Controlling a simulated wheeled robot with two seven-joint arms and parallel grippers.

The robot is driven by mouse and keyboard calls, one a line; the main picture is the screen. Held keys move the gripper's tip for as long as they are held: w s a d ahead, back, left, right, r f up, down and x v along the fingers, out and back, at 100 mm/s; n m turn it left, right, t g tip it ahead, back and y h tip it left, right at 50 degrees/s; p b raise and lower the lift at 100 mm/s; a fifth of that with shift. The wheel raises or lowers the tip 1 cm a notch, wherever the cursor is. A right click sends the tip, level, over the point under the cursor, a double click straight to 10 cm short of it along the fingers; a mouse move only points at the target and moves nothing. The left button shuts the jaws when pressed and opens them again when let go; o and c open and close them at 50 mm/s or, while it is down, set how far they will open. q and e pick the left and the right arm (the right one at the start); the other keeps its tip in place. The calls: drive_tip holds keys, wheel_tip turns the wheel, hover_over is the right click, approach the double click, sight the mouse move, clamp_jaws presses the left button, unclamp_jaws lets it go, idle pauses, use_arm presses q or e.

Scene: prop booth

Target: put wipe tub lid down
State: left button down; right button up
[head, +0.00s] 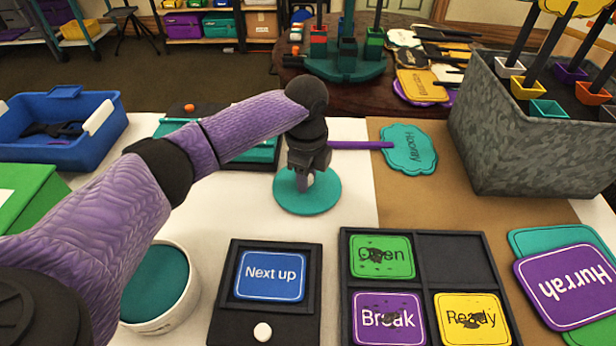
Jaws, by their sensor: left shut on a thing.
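The wipe tub lid (322,199) is a flat teal disc with a small pale knob, over the white part of the table in the middle of the head view. My left gripper (307,182) points down and is shut on the lid at its knob. The lid looks level and low; I cannot tell whether it touches the table. The white wipe tub (185,312) stands at the lower left, open at the top with teal inside, partly behind my left arm. My right gripper is not in view.
A purple-handled teal sign (408,148) lies just right of the lid. A black frame with a blue card (270,276) and a card tray (425,290) lie in front. A blue bin (50,140) stands left, a grey speckled box (520,140) right.

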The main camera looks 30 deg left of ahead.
use_arm(q)
drive_tip(key=c, duration=0.5)
unclamp_jaws()
drive_tip(key=shift+f, duration=0.1)
drive_tip(key=shift+o, duration=0.5)
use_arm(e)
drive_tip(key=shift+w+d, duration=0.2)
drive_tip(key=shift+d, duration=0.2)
use_arm(q)
wheel_tip(320, 180, up, 12)
drive_tip(key=p, duration=0.6)
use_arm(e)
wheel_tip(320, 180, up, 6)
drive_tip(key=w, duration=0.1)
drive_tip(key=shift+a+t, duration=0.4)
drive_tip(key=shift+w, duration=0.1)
